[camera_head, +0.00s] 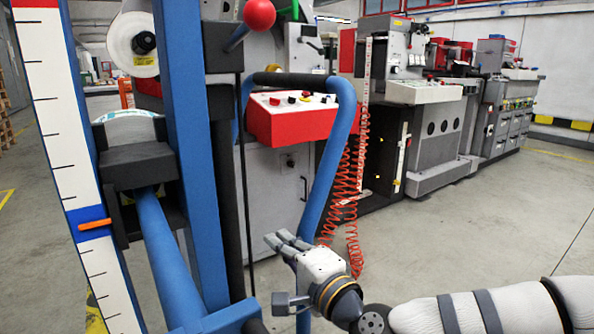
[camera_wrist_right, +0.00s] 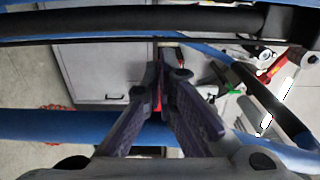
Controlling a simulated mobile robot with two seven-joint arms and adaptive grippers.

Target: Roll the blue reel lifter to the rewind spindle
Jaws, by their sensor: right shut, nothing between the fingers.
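The blue reel lifter (camera_head: 192,150) stands close in front of me at the left, with blue uprights and a dark carriage (camera_head: 138,165) holding a pale reel, partly hidden. Its bent blue handle tube (camera_head: 335,150) has a black grip (camera_head: 285,79) at the top. The grip also shows across the top of the right wrist view (camera_wrist_right: 150,22). My right gripper (camera_head: 285,241) is shut and empty, overlapping the low part of the handle tube; contact cannot be told. A white roll on a dark hub (camera_head: 144,43) shows behind the uprights; I cannot tell whether this is the rewind spindle.
A red control box (camera_head: 291,117) on a grey machine is behind the handle. Coiled red hoses (camera_head: 347,190) hang beside it. A white scale (camera_head: 66,110) with an orange pointer runs along the left. Grey floor (camera_head: 500,225) is open at right, before more machines (camera_head: 437,125).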

